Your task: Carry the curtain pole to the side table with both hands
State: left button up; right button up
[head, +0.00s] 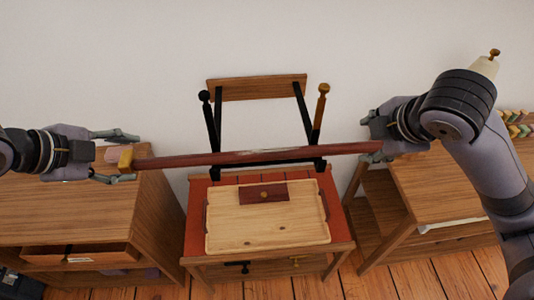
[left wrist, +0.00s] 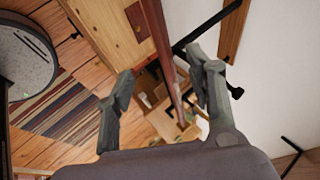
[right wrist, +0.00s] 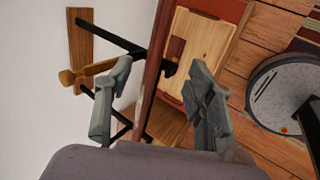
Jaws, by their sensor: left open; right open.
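The curtain pole (head: 260,156) is a long dark red-brown bar, nearly level across the head view. My left gripper (head: 126,158) is open around its left end, and my right gripper (head: 382,147) is open at its right end. The pole runs between the open fingers in the left wrist view (left wrist: 166,50) and the right wrist view (right wrist: 155,65). I cannot tell whether it touches the black bracket behind it. A small red-topped table (head: 197,225), probably the side table, stands below the pole's middle with a pale wooden tray (head: 265,232) on it.
A wooden board (head: 258,88) with black bracket arms (head: 217,120) is on the wall behind. A wooden cabinet (head: 80,215) stands left, and an open-shelved wooden unit (head: 440,180) right. A round grey device (left wrist: 25,60) is on the floor.

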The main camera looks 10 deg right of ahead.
aim_at(175, 161)
pick_arm(q)
jog(key=x, duration=1.7)
jog(key=shift+w+f, duration=0.15)
jog(key=shift+f, duration=0.05)
pick_arm(e)
jog(key=x, duration=1.7)
jog(key=shift+w+f, duration=0.1)
jog(key=shift+f, duration=0.15)
pick_arm(q)
jog(key=shift+c, duration=0.4)
pick_arm(e)
jog(key=shift+c, duration=0.4)
pick_arm(q)
grip_shut()
pick_arm(e)
grip_shut()
pick_arm(q)
jog(key=shift+r, duration=0.1)
pick_arm(e)
jog(key=shift+r, duration=0.15)
